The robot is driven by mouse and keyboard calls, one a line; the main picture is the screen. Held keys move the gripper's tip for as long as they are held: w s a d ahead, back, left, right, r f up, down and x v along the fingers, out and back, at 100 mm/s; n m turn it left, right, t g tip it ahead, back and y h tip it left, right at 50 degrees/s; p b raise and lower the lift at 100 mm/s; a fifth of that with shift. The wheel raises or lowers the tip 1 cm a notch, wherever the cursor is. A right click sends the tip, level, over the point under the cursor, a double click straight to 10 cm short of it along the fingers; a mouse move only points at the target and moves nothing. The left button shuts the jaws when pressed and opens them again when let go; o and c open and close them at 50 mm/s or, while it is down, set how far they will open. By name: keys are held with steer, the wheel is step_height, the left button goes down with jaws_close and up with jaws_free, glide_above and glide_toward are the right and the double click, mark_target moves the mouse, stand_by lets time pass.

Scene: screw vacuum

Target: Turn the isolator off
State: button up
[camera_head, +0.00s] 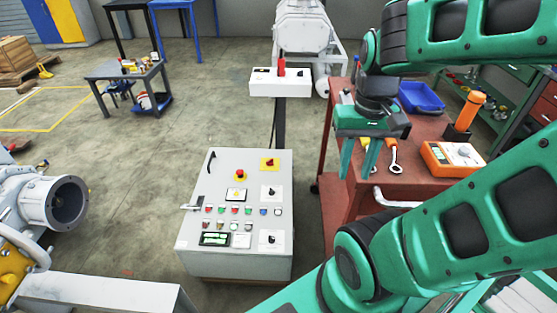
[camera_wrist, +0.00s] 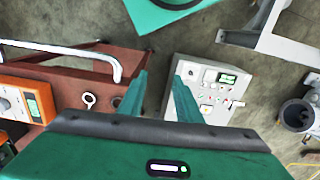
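The grey control cabinet (camera_head: 222,260) stands on the floor at the centre of the head view, its sloped panel facing up. The isolator (camera_head: 269,163) appears to be the red rotary handle on a yellow square plate at the panel's upper right; its exact handle angle is too small to tell. My gripper (camera_head: 357,172) is right of the cabinet, above the red workbench, fingers pointing down, open and empty. In the wrist view, the open fingers (camera_wrist: 160,78) show left of the cabinet's panel (camera_wrist: 208,105); the isolator is not visible there.
A red emergency button (camera_head: 240,175), black knobs and several small buttons share the panel. The red workbench (camera_head: 430,185) holds a blue tray (camera_head: 421,97), an orange meter (camera_head: 452,157) and tools. A white box (camera_head: 280,88) stands behind the cabinet. A grey pipe flange (camera_head: 67,200) is at left.

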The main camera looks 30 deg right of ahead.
steer(key=o, duration=0.5)
steer(key=shift+s+d+r, duration=0.1)
steer(key=shift+s+r, duration=0.05)
steer(key=shift+s, duration=0.25)
steer(key=n+t, duration=0.5)
steer(key=n, duration=0.3)
glide_above(271, 163)
steer(key=s, duration=0.4)
step_height(271, 163, down, 37)
steer(key=shift+n+y, duration=0.3)
steer(key=x, duration=1.1)
steer(key=shift+s+d+f, duration=0.25)
steer(key=shift+d+f, duration=0.05)
steer(key=shift+f, duration=0.05)
